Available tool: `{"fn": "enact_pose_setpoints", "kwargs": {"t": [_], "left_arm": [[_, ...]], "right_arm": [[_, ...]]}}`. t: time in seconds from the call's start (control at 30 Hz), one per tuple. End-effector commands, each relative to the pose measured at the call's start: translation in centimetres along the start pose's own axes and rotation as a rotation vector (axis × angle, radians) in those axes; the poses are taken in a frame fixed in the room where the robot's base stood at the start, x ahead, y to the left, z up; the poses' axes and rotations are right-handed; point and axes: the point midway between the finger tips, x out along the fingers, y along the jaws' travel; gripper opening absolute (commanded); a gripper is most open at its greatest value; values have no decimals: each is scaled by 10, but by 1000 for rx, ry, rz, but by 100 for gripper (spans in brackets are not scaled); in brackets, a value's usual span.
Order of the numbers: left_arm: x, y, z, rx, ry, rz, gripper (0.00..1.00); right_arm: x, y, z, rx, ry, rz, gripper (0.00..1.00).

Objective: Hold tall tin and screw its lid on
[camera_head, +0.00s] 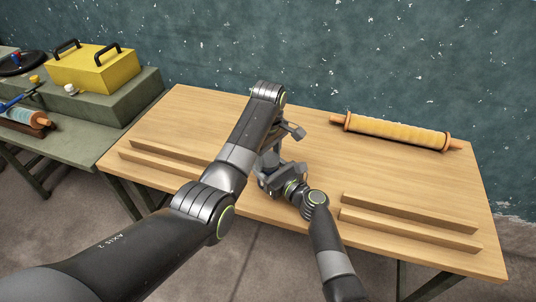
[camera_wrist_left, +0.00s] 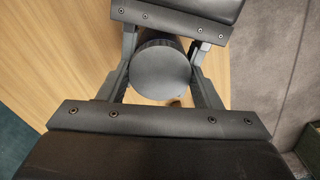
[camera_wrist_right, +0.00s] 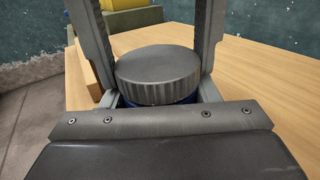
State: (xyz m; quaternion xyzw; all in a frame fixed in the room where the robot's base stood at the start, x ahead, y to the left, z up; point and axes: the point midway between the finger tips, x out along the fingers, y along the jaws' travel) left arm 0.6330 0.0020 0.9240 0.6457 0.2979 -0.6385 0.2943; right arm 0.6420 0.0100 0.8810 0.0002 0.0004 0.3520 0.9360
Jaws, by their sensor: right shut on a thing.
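The lid is a dark grey disc with a ribbed rim, seen from above in the left wrist view (camera_wrist_left: 161,70) and from the side in the right wrist view (camera_wrist_right: 157,72). It sits on top of the tin, whose blue body (camera_wrist_right: 187,100) shows only as a thin strip below the rim. I cannot tell how far the lid is screwed on. My right gripper (camera_head: 274,182) is shut on the tin under the lid. My left gripper (camera_head: 271,163) points down from above, its fingers either side of the lid with little gap, and looks open. My arms hide the tin in the head view.
Low wooden strips lie on the wooden table (camera_head: 330,190) at the left (camera_head: 165,165) and right (camera_head: 410,222). A green side table at the left holds a yellow box (camera_head: 92,70). The table's middle right is clear.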

Motion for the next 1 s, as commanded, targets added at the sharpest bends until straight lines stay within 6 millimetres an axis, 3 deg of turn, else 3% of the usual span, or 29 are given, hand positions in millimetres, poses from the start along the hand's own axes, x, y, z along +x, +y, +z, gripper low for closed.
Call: {"fn": "enact_pose_setpoints", "kwargs": {"t": [0.03, 0.17, 0.37, 1.0], "left_arm": [[0, 0, 0, 0, 0, 0, 48], [0, 0, 0, 0, 0, 1, 31], [0, 0, 0, 63, 0, 0, 30], [0, 1, -1, 1010, 3, -1, 30]], "right_arm": [[0, 0, 1, -1, -2, 0, 0], [0, 0, 1, -1, -2, 0, 0], [0, 0, 1, -1, -2, 0, 0], [0, 0, 1, 0, -2, 0, 0]]}}
